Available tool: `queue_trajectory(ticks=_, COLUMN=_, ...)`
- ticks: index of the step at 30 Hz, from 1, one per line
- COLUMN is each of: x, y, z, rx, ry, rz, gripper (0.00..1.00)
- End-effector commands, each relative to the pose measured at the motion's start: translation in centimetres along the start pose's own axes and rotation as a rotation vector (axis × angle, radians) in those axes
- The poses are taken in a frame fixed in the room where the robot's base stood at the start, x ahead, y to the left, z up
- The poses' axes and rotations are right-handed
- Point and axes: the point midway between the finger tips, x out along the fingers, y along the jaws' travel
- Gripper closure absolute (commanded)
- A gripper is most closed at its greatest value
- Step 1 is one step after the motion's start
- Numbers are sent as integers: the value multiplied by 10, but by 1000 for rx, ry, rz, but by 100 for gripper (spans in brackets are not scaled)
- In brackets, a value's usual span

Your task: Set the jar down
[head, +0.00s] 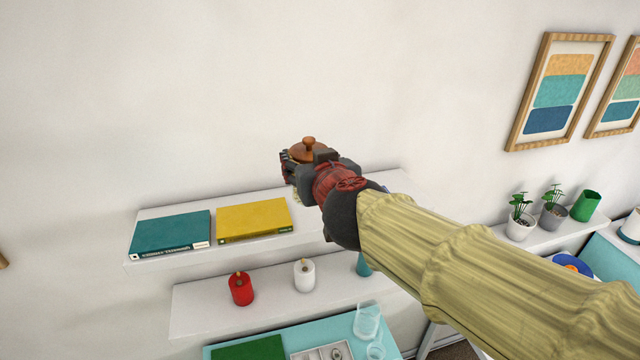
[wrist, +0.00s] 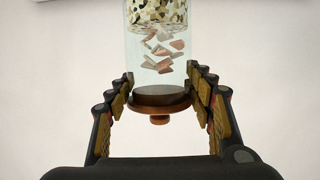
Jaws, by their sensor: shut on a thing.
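The jar is clear glass with a brown wooden lid (head: 308,150) and a round knob on top. In the wrist view the clear glass jar (wrist: 153,55) shows flakes and speckled pieces inside, with its lid (wrist: 160,97) toward the bottom of the picture. My gripper (head: 300,168) is shut on the jar, its padded fingers on either side near the lid; the fingers also show in the wrist view (wrist: 161,88). In the head view the jar is upright, over or beside the upper white shelf (head: 170,262). My gripper hides most of its body, and I cannot tell whether its base touches the shelf.
A teal book (head: 170,232) and a yellow book (head: 253,217) lie on the upper shelf, left of my gripper. The lower shelf (head: 205,318) holds a red candle (head: 241,289), a white candle (head: 304,275) and a teal object (head: 364,265). Potted plants (head: 520,226) stand at right.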

Motion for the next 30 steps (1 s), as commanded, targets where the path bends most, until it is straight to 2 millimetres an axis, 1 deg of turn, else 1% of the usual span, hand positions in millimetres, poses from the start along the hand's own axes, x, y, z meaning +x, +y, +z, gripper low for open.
queue_trajectory(ticks=3, x=13, y=7, z=1, rx=-2, ry=2, rz=3, gripper=100)
queue_trajectory(ticks=19, x=62, y=29, z=8, rx=-1, ry=3, rz=2, gripper=100)
queue_trajectory(ticks=27, x=96, y=40, z=36, rx=-1, ry=4, rz=2, gripper=100)
queue_trajectory(ticks=30, x=106, y=43, z=44, rx=-1, ry=4, rz=2, gripper=100)
